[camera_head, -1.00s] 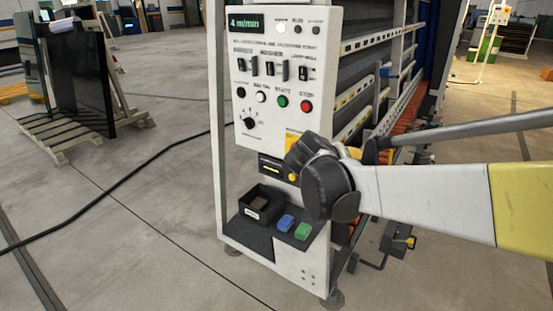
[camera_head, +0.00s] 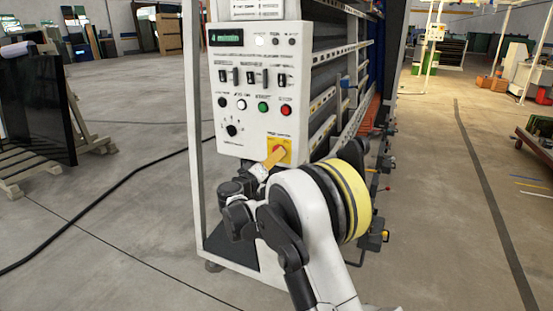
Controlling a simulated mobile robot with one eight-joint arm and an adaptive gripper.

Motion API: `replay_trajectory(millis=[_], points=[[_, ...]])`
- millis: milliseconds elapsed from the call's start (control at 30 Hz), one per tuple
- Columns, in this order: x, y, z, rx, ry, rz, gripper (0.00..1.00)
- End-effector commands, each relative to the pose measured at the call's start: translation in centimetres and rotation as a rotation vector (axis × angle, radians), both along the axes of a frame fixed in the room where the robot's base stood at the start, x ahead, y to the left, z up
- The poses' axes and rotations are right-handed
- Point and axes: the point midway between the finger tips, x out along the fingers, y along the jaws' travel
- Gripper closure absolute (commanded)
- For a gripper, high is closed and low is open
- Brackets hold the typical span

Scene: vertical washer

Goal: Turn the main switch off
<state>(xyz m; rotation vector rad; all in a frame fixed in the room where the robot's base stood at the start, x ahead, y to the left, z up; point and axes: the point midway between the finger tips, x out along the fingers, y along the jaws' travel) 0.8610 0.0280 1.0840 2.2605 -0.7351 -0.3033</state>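The main switch (camera_head: 279,149) is a red-orange knob on a yellow square plate at the lower right of the white control panel (camera_head: 240,145). The plate's lower left is partly covered by a narrow yellow-orange piece, which looks like the end of my arm. My gripper (camera_head: 272,160) seems to be at this piece, in front of or against the switch. I cannot tell whether it touches the knob. Its fingers are too small and overlapped to show whether they are open or shut. The knob's exact turn angle is unclear.
The panel has a lit green display (camera_head: 227,37), several toggle switches, a black dial (camera_head: 231,130), a green button (camera_head: 263,107) and a red button (camera_head: 286,110). The washer's frame and rollers (camera_head: 330,80) extend behind. A black cable crosses the floor at left.

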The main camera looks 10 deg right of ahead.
Motion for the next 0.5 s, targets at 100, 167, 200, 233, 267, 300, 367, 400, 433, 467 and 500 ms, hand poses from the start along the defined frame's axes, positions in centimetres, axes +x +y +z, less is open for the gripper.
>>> replay_trajectory(millis=[100, 167, 200, 233, 267, 300, 367, 400, 433, 467, 500], points=[[1.8, -1.4, -0.3, 0.0, 0.001, -0.002, 0.32], [2.5, -1.9, -0.2, 0.0, 0.0, -0.001, 0.32], [2.9, -2.1, -0.2, 0.0, 0.0, -0.001, 0.32], [3.2, -2.3, -0.2, 0.0, 0.001, -0.001, 0.32], [3.4, -2.5, -0.2, 0.0, 0.001, -0.001, 0.32], [3.6, -2.6, -0.1, 0.0, 0.001, -0.001, 0.32], [3.9, -2.8, -0.1, 0.001, 0.001, 0.0, 0.32], [3.9, -2.9, 0.0, 0.0, 0.001, 0.001, 0.32], [4.0, -2.9, 0.0, 0.0, 0.001, 0.001, 0.32], [4.0, -2.9, 0.0, 0.0, 0.001, 0.001, 0.32], [4.0, -2.9, 0.0, 0.0, 0.001, 0.001, 0.32]])
